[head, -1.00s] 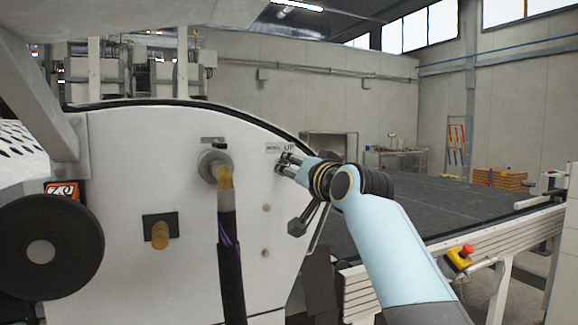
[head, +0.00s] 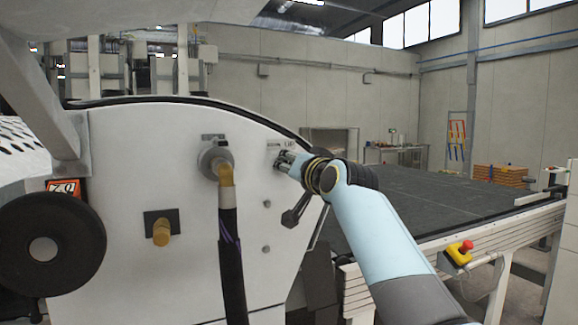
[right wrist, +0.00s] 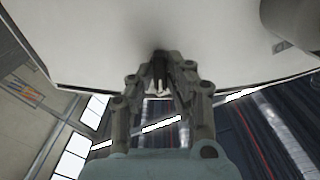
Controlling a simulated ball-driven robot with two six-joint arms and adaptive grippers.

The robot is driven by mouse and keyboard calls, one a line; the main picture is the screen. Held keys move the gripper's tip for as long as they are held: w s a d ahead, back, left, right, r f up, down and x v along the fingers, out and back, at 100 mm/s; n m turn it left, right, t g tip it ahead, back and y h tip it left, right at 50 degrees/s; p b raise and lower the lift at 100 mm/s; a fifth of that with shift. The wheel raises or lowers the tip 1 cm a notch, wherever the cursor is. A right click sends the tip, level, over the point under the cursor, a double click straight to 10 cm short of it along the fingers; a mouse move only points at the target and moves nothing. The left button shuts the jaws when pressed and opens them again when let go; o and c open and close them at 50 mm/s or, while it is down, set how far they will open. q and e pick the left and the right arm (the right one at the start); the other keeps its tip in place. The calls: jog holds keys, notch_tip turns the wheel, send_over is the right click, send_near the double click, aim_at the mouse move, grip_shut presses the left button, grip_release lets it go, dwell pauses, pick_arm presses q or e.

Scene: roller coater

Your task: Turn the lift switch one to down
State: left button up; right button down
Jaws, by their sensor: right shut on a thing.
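The lift switch is a small dark knob on the white machine panel (head: 130,240), under a label reading "UP" (head: 288,144). My right gripper (head: 281,160) is at the panel just below this label, its fingers shut on the switch. In the right wrist view the gripper (right wrist: 160,82) has its fingertips together around a small dark piece (right wrist: 159,70) against the white panel. The fingers hide most of the switch, so its exact angle cannot be told. My left gripper is not in view.
Left of the gripper, a pipe fitting (head: 213,162) with a dark hose sticks out of the panel. A brass knob (head: 161,233) and a black handwheel (head: 45,248) are farther left. A red and yellow emergency button (head: 462,252) sits on the conveyor (head: 440,212) at right.

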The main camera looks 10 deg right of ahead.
jog(key=shift+n, duration=0.3)
jog(key=n+b, duration=0.4)
jog(key=n, duration=0.7)
jog(key=shift+n, duration=0.3)
dwell(0.4)
jog(key=c, duration=1.3)
grip_release()
